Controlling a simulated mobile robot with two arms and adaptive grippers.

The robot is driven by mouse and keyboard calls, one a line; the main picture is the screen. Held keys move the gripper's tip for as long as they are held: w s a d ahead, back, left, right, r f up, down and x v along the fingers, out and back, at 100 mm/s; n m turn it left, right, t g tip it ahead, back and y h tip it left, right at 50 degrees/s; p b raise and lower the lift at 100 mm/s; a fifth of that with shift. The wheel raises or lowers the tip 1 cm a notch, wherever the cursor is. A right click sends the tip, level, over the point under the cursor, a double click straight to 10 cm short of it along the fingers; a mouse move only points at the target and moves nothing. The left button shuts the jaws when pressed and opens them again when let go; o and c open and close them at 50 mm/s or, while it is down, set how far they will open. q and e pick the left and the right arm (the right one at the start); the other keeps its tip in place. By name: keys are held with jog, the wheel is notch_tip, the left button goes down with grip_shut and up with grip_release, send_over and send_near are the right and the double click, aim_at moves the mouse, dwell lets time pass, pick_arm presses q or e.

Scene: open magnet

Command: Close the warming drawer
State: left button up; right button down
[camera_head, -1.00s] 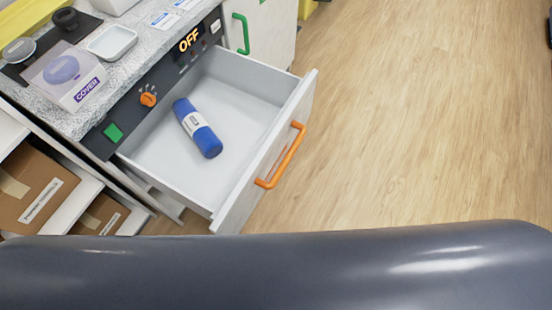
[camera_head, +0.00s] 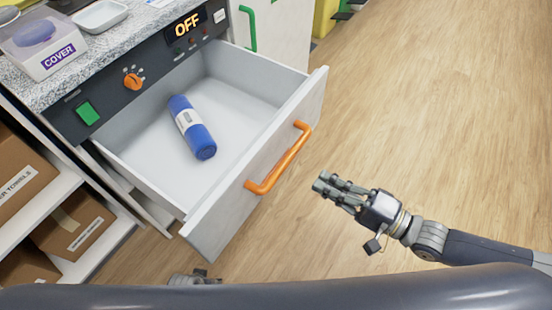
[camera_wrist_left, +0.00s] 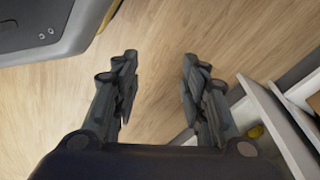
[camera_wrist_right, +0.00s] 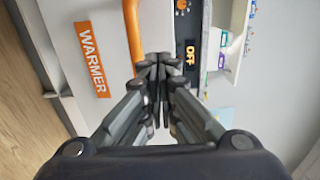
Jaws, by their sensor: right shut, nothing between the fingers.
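The warming drawer (camera_head: 215,205) stands pulled out, with white walls and an orange bar handle (camera_head: 280,160) on its front. In the right wrist view the shut fingertips (camera_wrist_right: 158,60) show near the orange handle (camera_wrist_right: 132,30) and an orange WARMER label (camera_wrist_right: 92,60). My left gripper (camera_wrist_left: 158,60) is open and empty above the floor. In the head view only a bit of it shows at the bottom edge.
The counter (camera_head: 60,88) above has a dark panel with an OFF display (camera_head: 187,25), an orange knob (camera_head: 133,81) and a green switch (camera_head: 87,113). A box marked COVER (camera_head: 42,45) sits on top. Shelves with cartons (camera_head: 72,225) stand at left. The floor at right is clear.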

aim_at(265, 150)
pick_arm(q)
jog(key=shift+w+r+b, duration=0.3)
jog(key=shift+w+r, duration=0.25)
jog(key=shift+r, duration=0.35)
pick_arm(e)
jog(key=x, duration=1.3)
jog(key=shift+w+a, duration=0.2)
jog(key=shift+a, duration=0.1)
